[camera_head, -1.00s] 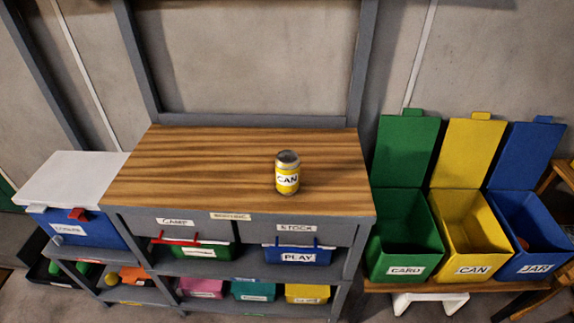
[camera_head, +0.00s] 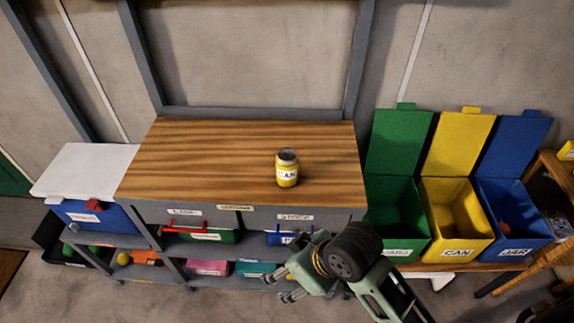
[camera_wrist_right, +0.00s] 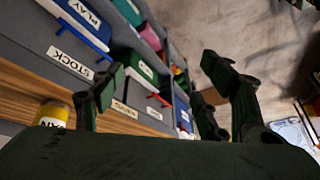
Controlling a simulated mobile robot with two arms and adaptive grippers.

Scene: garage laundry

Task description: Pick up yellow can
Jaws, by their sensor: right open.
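The yellow can (camera_head: 287,168) stands upright on the wooden bench top (camera_head: 200,160), right of its middle, with a white label and a grey metal top. In the right wrist view part of the can (camera_wrist_right: 55,114) shows at the lower left, beside the fingers. My right gripper (camera_head: 284,285) is in front of the bench, lower in the picture than the can and apart from it. It is open and empty; its spread fingers also show in the right wrist view (camera_wrist_right: 165,85). My left gripper is not in view.
Open green (camera_head: 397,250), yellow (camera_head: 458,251) and blue (camera_head: 515,250) bins stand right of the bench. A blue box with a white lid (camera_head: 85,170) is at its left. Drawers and shelves with several coloured boxes lie below the top. The bench top around the can is clear.

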